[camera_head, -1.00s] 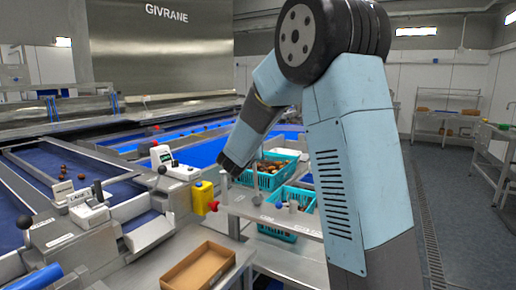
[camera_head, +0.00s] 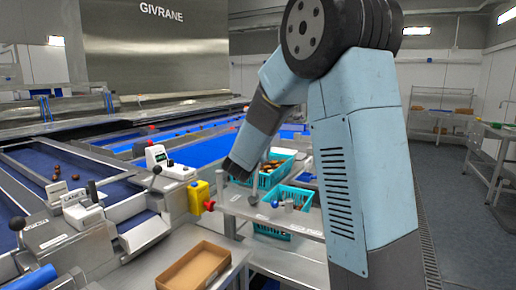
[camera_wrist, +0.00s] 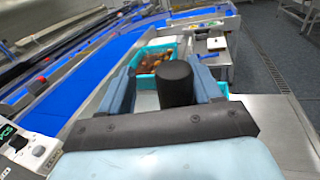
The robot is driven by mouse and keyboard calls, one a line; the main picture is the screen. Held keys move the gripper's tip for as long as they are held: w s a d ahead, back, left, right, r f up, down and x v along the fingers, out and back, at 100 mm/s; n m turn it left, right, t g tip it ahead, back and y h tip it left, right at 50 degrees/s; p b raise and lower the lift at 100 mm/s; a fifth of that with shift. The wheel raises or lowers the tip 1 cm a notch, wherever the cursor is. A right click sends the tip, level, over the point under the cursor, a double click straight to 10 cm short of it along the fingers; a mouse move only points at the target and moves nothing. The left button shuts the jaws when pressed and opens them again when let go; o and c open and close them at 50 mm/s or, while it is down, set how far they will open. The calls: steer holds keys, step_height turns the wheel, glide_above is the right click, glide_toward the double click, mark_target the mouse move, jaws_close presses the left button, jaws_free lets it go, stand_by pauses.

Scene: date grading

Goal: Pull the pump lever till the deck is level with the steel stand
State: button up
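In the wrist view my gripper (camera_wrist: 165,88) has its two blue fingers spread, with a black cylindrical grip (camera_wrist: 176,84), seemingly the pump lever's, between them. A gap shows left of the grip; the right finger is close beside it, and contact is unclear. In the head view my dark gripper (camera_head: 236,170) points down at a grey upright part (camera_head: 254,187), possibly the lever, above a grey steel surface (camera_head: 238,208). Teal crates (camera_head: 292,195) with dates are beside and beyond it. I cannot tell which surface is the deck and which the stand, or their height difference.
A yellow box with a red knob (camera_head: 200,197) is left of the steel surface. An open cardboard box (camera_head: 194,268) lies in front. Blue conveyors (camera_head: 200,150) run behind and left. A steel table (camera_head: 500,135) stands at right; the floor (camera_head: 445,190) between is clear.

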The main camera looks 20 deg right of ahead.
steer(key=v, duration=1.3)
steer(key=s+d+f+m+g+h, duration=0.1)
steer(key=s+d+m+g, duration=1.05)
steer(key=s+m, duration=0.55)
steer(key=s+a+m+y, duration=0.3)
steer(key=s+m+y, duration=0.1)
steer(key=s, duration=0.3)
steer(key=s+a+f+m+t+y, duration=0.1)
steer(key=s+a+m+y, duration=0.2)
steer(key=s+m+y, duration=0.2)
steer(key=s+m, duration=0.1)
steer(key=m, duration=0.1)
steer(key=shift+s+m, duration=0.3)
steer(key=shift+s, duration=0.05)
steer(key=shift+s+a+r+m+t+y, duration=0.1)
steer(key=shift+s+a+m+t+y, duration=0.05)
steer(key=shift+a+m+t+y, duration=0.2)
steer(key=shift+c, duration=0.4)
